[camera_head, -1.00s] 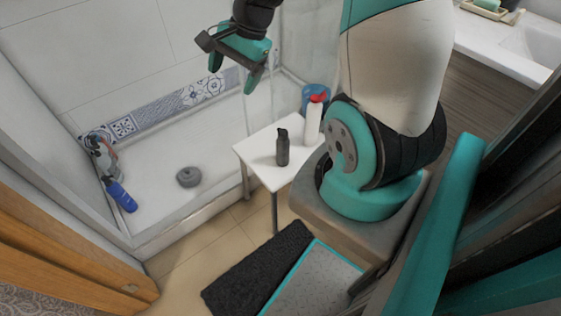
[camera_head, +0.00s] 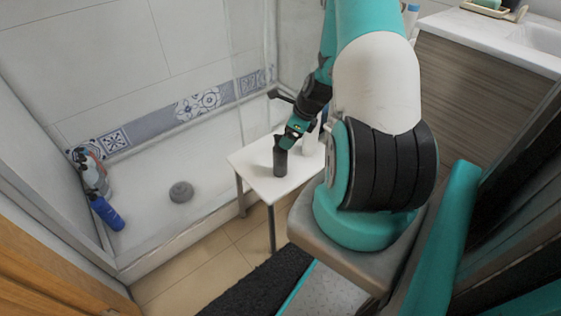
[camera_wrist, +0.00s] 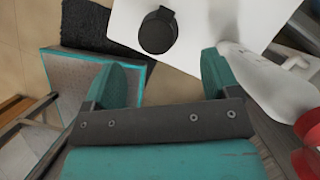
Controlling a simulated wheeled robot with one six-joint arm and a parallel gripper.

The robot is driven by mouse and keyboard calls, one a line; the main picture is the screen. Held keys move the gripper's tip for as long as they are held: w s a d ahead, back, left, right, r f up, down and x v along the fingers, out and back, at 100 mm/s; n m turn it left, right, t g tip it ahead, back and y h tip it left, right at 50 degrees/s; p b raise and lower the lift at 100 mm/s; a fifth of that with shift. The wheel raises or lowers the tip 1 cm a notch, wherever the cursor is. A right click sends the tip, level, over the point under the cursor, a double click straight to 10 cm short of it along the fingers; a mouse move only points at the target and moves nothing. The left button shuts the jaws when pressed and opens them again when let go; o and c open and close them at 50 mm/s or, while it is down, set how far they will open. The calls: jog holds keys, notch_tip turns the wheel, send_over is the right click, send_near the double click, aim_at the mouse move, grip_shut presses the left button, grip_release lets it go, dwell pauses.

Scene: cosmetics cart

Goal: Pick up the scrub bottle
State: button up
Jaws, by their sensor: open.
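A dark grey bottle (camera_head: 280,163) stands upright on a small white table (camera_head: 250,167). In the wrist view it shows from above as a dark round shape (camera_wrist: 157,34), beyond my fingertips and roughly between their lines. A white bottle (camera_head: 311,140) stands behind it, partly hidden by my arm; the wrist view shows it at the right (camera_wrist: 262,75), with a red top. I cannot tell from any label which is the scrub bottle. My gripper (camera_head: 285,141) is open and empty, close to the dark bottle's top; whether they touch is unclear.
A blue bottle (camera_head: 107,214) and other bottles stand in the shower's left corner. A grey round object (camera_head: 181,192) lies on the shower floor. A glass panel is behind the table. A black mat (camera_head: 258,285) lies in front. A counter (camera_head: 470,35) is at the right.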

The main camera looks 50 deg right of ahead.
aim_at(280, 158)
jog(key=b+x, duration=0.1)
jog(key=x, duration=0.5)
jog(key=shift+w+a+f, duration=0.15)
jog(key=shift+w+f, duration=0.15)
jog(key=c, duration=1.4)
